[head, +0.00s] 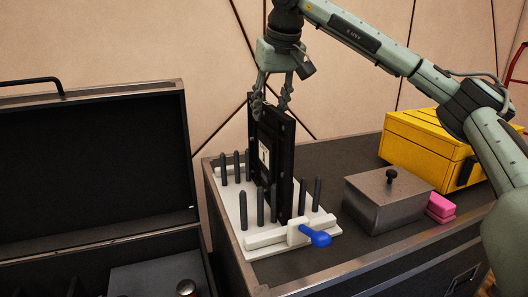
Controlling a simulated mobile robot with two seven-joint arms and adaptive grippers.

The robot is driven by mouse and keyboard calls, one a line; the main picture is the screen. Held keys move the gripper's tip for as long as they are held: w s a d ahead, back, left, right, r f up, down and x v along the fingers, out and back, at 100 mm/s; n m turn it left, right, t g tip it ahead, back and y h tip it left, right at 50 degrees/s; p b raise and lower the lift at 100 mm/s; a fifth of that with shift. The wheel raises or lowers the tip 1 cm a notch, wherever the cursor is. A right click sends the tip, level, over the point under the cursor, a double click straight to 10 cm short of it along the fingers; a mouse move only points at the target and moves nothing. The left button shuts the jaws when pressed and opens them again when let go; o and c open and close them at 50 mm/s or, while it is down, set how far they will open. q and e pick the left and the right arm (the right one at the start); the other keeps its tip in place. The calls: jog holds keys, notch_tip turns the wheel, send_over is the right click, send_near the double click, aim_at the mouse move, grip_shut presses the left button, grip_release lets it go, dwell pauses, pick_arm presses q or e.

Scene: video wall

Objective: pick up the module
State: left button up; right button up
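The module (273,150) is a black upright panel with a white label on its face. It stands on edge in a white rack (277,241) with dark upright pegs on both sides. My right gripper (271,108) comes down from above, with its two fingers at the module's top edge, one near each side of it. Whether the fingers touch the module or press on it, I cannot tell. My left gripper is not in the head view.
A blue-handled clamp (314,236) sits at the rack's front. A grey lidded box (388,198), pink blocks (441,207) and a yellow case (425,147) stand to the right on the dark cabinet top (335,157). An open black case (95,165) is at the left.

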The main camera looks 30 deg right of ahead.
aim_at(265, 130)
jog(key=shift+a+x, duration=0.15)
jog(key=shift+x, duration=1.45)
jog(key=shift+a+x, duration=0.1)
jog(key=shift+x, duration=1.45)
jog(key=shift+s+f, duration=0.1)
jog(key=shift+f, duration=0.15)
grip_shut()
